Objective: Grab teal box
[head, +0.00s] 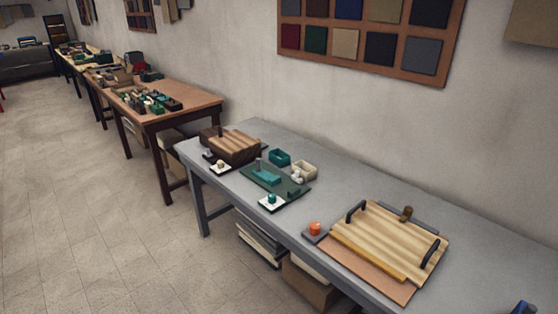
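A small open teal box (279,157) sits on the grey table, behind a dark green mat (253,186). A flatter teal piece (266,177) lies on that mat; I cannot tell whether it is a box or a lid. A small teal item (271,198) stands on a white square at the mat's near edge. Neither of my grippers can be made out in the head view.
The grey table (347,190) also bears a brown wooden block (234,147), a cream box (304,170), an orange item (315,228) and a striped wooden board with dark handles (386,240). A blue-black thing (523,307) is cut off at lower right. Floor (110,230) is open at left.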

